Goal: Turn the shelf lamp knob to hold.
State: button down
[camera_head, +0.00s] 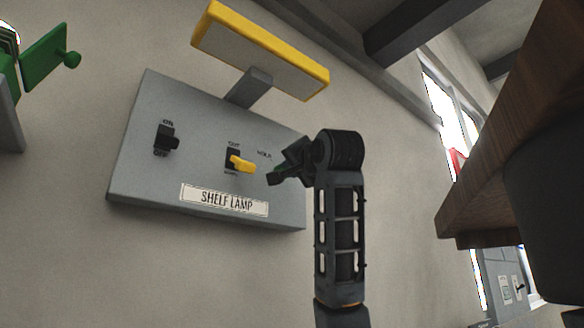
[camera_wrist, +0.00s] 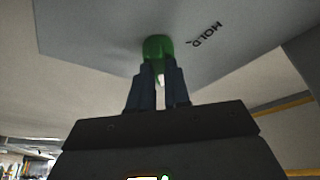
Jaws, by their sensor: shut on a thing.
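The grey shelf lamp panel (camera_head: 140,180) is on the wall in the head view, with a "SHELF LAMP" label (camera_head: 224,200) along its lower edge. My gripper (camera_head: 277,175) is at the panel's right part, and its fingers largely hide the knob there. In the wrist view, the green knob (camera_wrist: 158,46) sits between the fingertips of my gripper (camera_wrist: 158,68), which is shut on it. Printed lettering (camera_wrist: 206,34), seen turned over, is on the panel to the right of the knob. Which way the knob points cannot be told.
Left of the knob are a yellow switch (camera_head: 242,164) and a black on/off switch (camera_head: 167,140). A yellow-framed lamp head (camera_head: 265,58) projects above the panel. A green fixture (camera_head: 45,58) is at far left. A wooden surface (camera_head: 510,130) juts in at right.

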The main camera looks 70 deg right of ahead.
jog(key=shift+s+d+r+n+t+y+b, duration=0.25)
jog(key=shift+n+t+y, duration=1.15)
jog(key=shift+n, duration=2.85)
jog(key=shift+w+d+f+n+t+y+b, duration=0.15)
jog(key=shift+n+t+y+b, duration=0.4)
jog(key=shift+n+y, duration=2.6)
jog(key=shift+s+d+n+t+y+b, duration=0.2)
jog(key=shift+n+t+y, duration=0.7)
jog(key=shift+n, duration=4.4)
jog(key=shift+a+t+h, duration=0.1)
jog(key=shift+t+h, duration=0.15)
jog(key=c, duration=1.1)
grip_release()
jog(key=shift+w, duration=0.15)
